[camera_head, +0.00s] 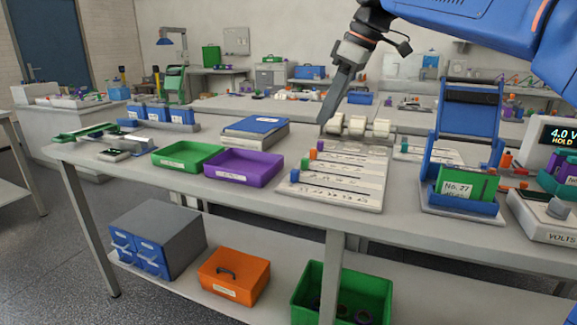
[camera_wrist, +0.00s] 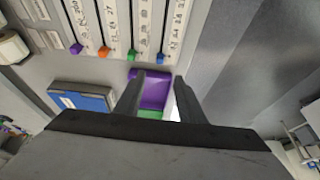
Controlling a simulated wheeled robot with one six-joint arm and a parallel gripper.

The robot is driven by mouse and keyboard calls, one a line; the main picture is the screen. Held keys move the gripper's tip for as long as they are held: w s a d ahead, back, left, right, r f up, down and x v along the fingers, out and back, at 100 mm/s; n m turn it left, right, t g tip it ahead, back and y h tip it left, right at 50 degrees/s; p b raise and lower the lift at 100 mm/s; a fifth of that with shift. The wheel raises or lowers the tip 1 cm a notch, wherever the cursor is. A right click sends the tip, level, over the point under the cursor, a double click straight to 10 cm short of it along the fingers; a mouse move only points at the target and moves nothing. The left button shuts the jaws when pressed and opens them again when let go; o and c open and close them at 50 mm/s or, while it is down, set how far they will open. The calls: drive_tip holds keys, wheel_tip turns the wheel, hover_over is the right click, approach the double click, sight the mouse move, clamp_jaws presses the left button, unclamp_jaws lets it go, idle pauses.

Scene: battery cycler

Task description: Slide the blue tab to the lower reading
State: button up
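The blue tab (camera_head: 295,175) sits at the left end of the nearest row of a pale slider board (camera_head: 362,199) on the bench. In the wrist view the blue tab (camera_wrist: 159,58) is the rightmost of the tabs, at the lower end of its numbered strip. The printed readings are too small to read surely. My gripper (camera_head: 326,122) is above the back left part of the board in the head view. In the wrist view my gripper (camera_wrist: 160,77) is open, its two dark fingers apart with nothing held. The blue tab appears just beyond the fingertips; no contact shows.
Green (camera_wrist: 132,56), orange (camera_wrist: 104,52) and purple (camera_wrist: 76,48) tabs sit on neighbouring strips. A purple tray (camera_head: 243,168) and green tray (camera_head: 187,156) lie left. A blue stand with a green battery (camera_head: 466,184) is right.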

approach(296, 170)
drive_tip(key=x, duration=0.9)
drive_tip(key=shift+c, duration=0.6)
